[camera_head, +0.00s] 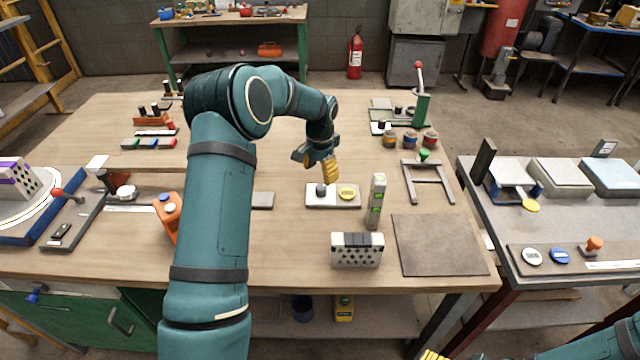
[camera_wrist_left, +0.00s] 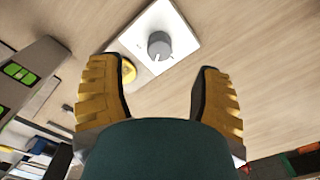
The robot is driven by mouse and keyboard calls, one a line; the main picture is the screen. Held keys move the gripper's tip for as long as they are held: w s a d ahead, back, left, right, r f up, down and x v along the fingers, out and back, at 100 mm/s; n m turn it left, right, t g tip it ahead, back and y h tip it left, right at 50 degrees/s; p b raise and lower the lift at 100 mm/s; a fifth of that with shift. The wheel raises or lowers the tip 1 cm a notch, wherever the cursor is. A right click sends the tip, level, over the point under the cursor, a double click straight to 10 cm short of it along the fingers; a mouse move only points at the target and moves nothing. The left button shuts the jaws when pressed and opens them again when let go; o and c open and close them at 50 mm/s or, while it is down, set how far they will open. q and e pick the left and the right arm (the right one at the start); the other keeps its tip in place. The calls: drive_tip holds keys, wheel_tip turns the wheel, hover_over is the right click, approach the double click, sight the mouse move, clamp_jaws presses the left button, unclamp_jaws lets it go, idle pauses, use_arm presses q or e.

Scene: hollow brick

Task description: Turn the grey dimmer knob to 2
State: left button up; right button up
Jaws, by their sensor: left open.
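The grey dimmer knob (camera_head: 321,188) sits on a white plate (camera_head: 312,199) on the wooden table, beside a round yellow piece (camera_head: 347,193). My left gripper (camera_head: 331,169) is just above and behind the plate, apart from the knob. In the left wrist view, the knob (camera_wrist_left: 159,45) shows beyond my open yellow fingers (camera_wrist_left: 157,66), roughly between them in the picture, with nothing held. The dial marks are too small to read.
An upright level-like block (camera_head: 376,202) stands close right of the plate, with a perforated grey block (camera_head: 357,251) in front. A flat brown board (camera_head: 440,244) lies front right. An orange device (camera_head: 167,215) stands left of my left arm. The table behind the gripper is mostly clear.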

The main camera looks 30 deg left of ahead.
sight(320, 187)
use_arm(q)
drive_tip(key=shift+r, duration=2.35)
